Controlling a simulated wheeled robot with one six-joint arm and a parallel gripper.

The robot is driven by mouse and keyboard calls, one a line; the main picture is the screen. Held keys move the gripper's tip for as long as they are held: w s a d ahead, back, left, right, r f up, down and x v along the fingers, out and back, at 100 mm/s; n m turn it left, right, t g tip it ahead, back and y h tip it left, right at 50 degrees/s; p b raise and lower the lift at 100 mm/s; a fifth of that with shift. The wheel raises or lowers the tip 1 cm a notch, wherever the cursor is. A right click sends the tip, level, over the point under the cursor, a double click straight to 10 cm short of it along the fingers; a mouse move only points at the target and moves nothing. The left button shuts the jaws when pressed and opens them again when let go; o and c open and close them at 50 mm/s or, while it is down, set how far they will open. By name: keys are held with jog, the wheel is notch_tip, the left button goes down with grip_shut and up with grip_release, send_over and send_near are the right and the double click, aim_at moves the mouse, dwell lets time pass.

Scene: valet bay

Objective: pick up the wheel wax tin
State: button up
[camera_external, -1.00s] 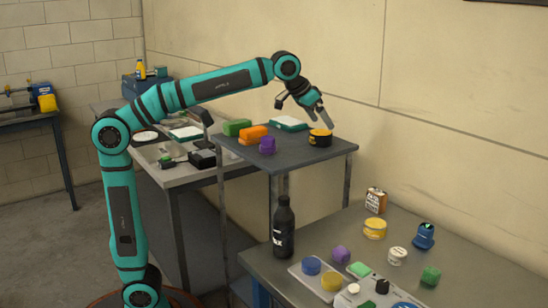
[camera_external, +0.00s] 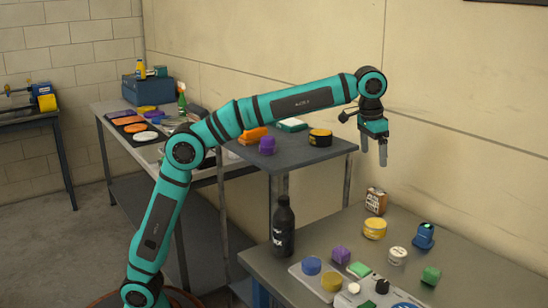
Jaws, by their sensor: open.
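Several round tins are in view, and their labels are too small to show which is the wheel wax tin. A black and yellow tin (camera_external: 320,137) stands on the raised shelf. A yellow tin (camera_external: 375,228) and a smaller white tin (camera_external: 397,256) stand on the right-hand table. My gripper (camera_external: 374,158) is open and empty, with its fingers pointing down. It hangs in the air right of the raised shelf, well above the yellow tin in the picture.
A brown and white can (camera_external: 376,201) stands behind the yellow tin, and a blue container (camera_external: 424,236) stands to the right. A tall black bottle (camera_external: 283,230) stands at the table's left. The raised shelf (camera_external: 290,156) also holds orange and purple items.

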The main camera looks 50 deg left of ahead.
jog(key=d, duration=0.1)
send_near(376, 223)
notch_tip(376, 223, down, 5)
jog(key=shift+s+f, duration=0.1)
jog(key=shift+s, duration=0.05)
jog(key=shift+w+d+f, duration=0.1)
jog(key=shift+w+f, duration=0.15)
jog(key=shift+f, duration=0.55)
jog(key=shift+w+d+f, duration=0.1)
jog(key=shift+w+f, duration=0.15)
jog(key=shift+f, duration=0.6)
jog(key=shift+w+d+f, duration=0.1)
jog(key=shift+w+f, duration=0.15)
jog(key=shift+f, duration=0.55)
jog(key=shift+a, duration=0.1)
jog(key=c, duration=1.2)
jog(key=shift+r, duration=0.15)
